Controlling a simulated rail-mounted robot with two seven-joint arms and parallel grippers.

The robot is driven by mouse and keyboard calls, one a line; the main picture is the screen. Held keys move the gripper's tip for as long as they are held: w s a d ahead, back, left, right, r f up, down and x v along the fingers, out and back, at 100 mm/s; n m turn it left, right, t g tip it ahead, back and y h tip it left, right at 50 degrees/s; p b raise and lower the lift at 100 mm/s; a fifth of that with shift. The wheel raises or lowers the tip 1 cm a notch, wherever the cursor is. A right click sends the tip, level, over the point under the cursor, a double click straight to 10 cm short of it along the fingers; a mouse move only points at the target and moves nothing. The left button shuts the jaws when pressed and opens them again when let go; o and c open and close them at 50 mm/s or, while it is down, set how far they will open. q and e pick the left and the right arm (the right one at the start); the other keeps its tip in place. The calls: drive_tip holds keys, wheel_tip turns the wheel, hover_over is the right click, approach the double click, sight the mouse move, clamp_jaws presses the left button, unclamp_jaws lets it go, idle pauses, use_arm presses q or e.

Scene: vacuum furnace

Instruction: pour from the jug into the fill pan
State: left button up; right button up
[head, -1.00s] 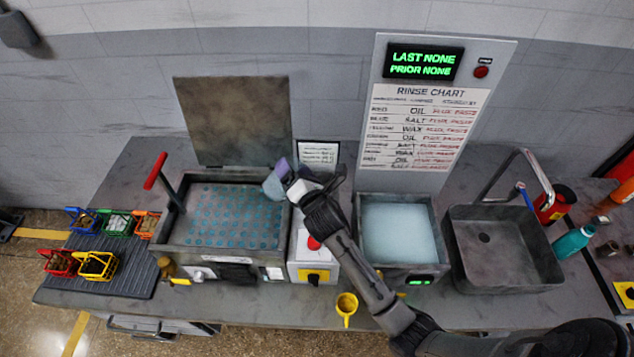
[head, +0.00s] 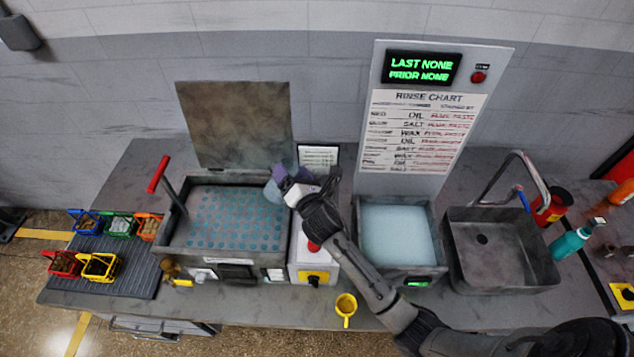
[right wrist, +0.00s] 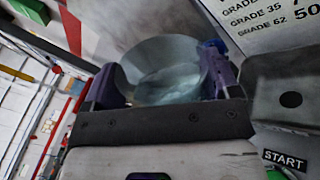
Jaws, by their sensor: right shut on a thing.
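My right gripper (head: 278,185), with purple fingers, is shut on a pale, translucent jug (head: 273,193). It is above the right edge of the open left tank (head: 165,235), whose inside shows a pattern of teal dots. In the right wrist view the round jug (right wrist: 165,65) sits between the two purple fingers (right wrist: 162,78), with clear or pale blue liquid seeming to show inside. I cannot tell how far the jug tilts or whether liquid is leaving it. No label marks the fill pan; the dotted tank is the vessel below the jug. My left gripper is not in view.
A raised lid (head: 238,125) stands behind the tank. A control box (head: 313,268) with a red button is just right of it. Further right are a bath of pale liquid (head: 395,232) and a sink (head: 500,250). Small coloured baskets (head: 100,266) and a yellow cup (head: 346,304) sit nearby.

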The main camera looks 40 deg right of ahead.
sight(271, 189)
drive_tip(key=a+n+p, duration=0.2)
drive_tip(key=w+a+r+n+p, duration=0.1)
drive_tip(key=n, duration=0.1)
drive_tip(key=shift+a, duration=0.15)
drive_tip(key=shift+w+a+f+n+p, duration=0.2)
drive_tip(key=shift+a+n+p, duration=0.4)
drive_tip(key=shift+n, duration=0.3)
drive_tip(key=shift+w+a+f+n+g+p, duration=0.2)
drive_tip(key=shift+a+f+n+g+p, duration=0.15)
drive_tip(key=shift+a+n, duration=0.45)
drive_tip(key=shift+d+f, duration=0.1)
idle(0.3)
idle(2.1)
